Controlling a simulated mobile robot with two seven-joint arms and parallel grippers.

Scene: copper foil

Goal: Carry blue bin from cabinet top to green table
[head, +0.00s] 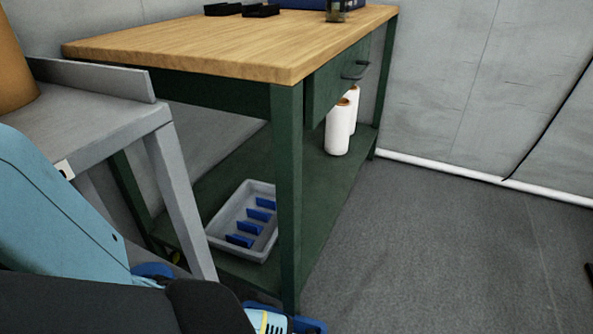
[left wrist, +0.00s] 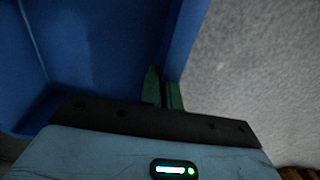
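The blue bin (left wrist: 95,50) fills the upper left of the left wrist view, and I see into its inside. My left gripper (left wrist: 162,82) has its two green fingers close together on either side of the bin's wall, shut on it. The green table (head: 287,190) with its wooden top (head: 215,45) stands in the middle of the head view. The bin cannot be made out with certainty in the head view; small blue parts show at the bottom edge. My right gripper is not in view. The cabinet top cannot be identified.
Dark trays (head: 240,9) and a jar (head: 336,11) stand at the back of the wooden top. A grey tray with blue dividers (head: 213,236) and white rolls (head: 339,130) are on the lower shelf. A grey stand (head: 95,122) is close at left. Floor at right is clear.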

